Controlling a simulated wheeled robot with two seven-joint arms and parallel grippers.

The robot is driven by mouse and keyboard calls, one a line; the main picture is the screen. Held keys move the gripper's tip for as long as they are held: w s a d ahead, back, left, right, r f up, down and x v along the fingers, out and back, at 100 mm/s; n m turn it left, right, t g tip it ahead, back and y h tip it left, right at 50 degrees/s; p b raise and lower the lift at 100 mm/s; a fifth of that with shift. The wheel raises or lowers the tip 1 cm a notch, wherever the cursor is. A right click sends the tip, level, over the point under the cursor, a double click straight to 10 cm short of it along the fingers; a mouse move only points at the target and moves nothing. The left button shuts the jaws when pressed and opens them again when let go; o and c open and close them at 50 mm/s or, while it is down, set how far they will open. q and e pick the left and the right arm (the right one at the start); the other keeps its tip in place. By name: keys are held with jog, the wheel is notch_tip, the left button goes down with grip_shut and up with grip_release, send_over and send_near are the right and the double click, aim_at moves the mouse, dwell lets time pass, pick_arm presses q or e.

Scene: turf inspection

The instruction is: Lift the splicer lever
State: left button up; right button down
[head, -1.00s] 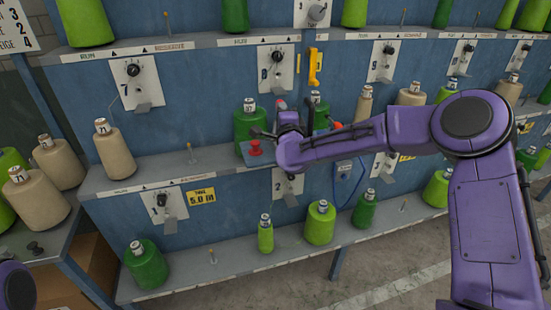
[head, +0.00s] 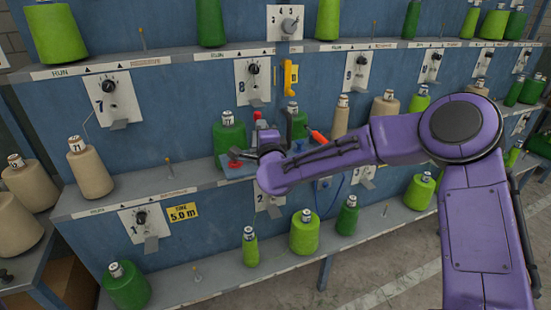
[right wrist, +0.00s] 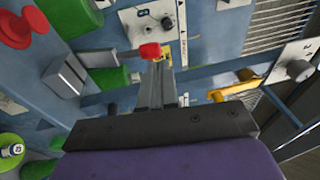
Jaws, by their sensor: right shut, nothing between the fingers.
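The splicer (head: 238,170) is a small blue-grey unit on the middle shelf. It has a red mushroom button (head: 234,155) and a grey block. A small red knob (head: 257,115), which looks like the lever's end, stands just beyond my right gripper (head: 266,130). In the right wrist view the red knob (right wrist: 150,51) shows right at the fingertips of my right gripper (right wrist: 165,68). The fingers are shut with nothing between them; whether they touch the knob I cannot tell. The lever's shaft is mostly hidden. The red button (right wrist: 15,28) also shows at upper left. My left gripper is out of view.
Green yarn cones (head: 228,135) stand close around the splicer. An orange-red handle (head: 318,136) sticks up to its right, and a yellow part (head: 288,78) hangs on the blue panel. The middle shelf (head: 130,190) is mostly bare to the left.

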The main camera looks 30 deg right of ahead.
jog(key=r+b+v, duration=0.1)
jog(key=b+v, duration=0.1)
jog(key=v, duration=0.7)
jog(key=shift+s+b, duration=0.35)
jog(key=shift+s, duration=0.05)
jog(key=shift+w+f, duration=0.1)
